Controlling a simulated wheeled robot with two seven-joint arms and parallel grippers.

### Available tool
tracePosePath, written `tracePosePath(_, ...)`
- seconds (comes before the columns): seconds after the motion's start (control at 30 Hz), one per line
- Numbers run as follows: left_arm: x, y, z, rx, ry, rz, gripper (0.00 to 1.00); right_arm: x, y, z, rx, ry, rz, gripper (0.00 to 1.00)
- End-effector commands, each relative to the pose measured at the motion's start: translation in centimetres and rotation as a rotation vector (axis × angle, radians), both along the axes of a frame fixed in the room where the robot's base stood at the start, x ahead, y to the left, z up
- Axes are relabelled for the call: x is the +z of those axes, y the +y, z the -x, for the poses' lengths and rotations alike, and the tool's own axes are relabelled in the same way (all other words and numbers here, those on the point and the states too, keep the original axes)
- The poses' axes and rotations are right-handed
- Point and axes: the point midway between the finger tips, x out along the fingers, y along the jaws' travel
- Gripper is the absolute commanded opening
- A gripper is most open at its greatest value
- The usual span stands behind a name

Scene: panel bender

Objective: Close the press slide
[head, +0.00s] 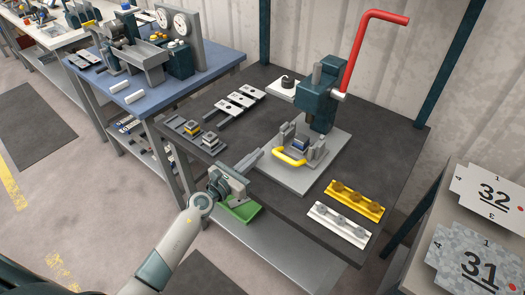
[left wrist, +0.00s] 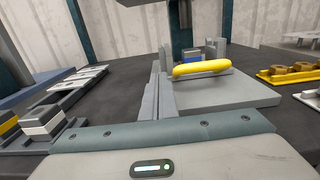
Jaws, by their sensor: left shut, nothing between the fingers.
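The press (head: 322,95) stands on the dark table, with a dark teal head and a red lever (head: 385,16) raised above it. On its light grey base plate (head: 322,165), the slide (head: 303,147) carries a blue piece between grey uprights. Its yellow handle (head: 290,157) faces my side; the handle also shows in the left wrist view (left wrist: 202,68). The slide sits forward of the press head. My left gripper (head: 258,154) is shut and empty, left of the handle and apart from it. Its grey fingers show in the left wrist view (left wrist: 160,88). My right gripper is not in view.
A yellow rack (head: 354,201) and a white rack (head: 340,224) lie at the table's right front. Grey plates (head: 240,98) and small blocks (head: 191,127) lie to the left. A blue-topped table stands left.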

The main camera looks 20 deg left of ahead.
Motion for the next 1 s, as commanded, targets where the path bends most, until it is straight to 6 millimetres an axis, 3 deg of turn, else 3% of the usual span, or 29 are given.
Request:
tracePosePath(0.1, -0.1, 0.7, 2.0, 0.000, 0.000, -0.002, 0.00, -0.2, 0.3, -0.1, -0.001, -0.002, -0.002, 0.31)
tracePosePath(0.3, -0.1, 1.4, 3.9, 0.001, 0.001, 0.000, 0.00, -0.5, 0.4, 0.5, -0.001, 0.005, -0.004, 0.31)
tracePosePath(1.0, 0.8, 2.1, 4.7, 0.025, -0.011, 0.069, 0.00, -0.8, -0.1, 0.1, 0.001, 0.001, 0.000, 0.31)
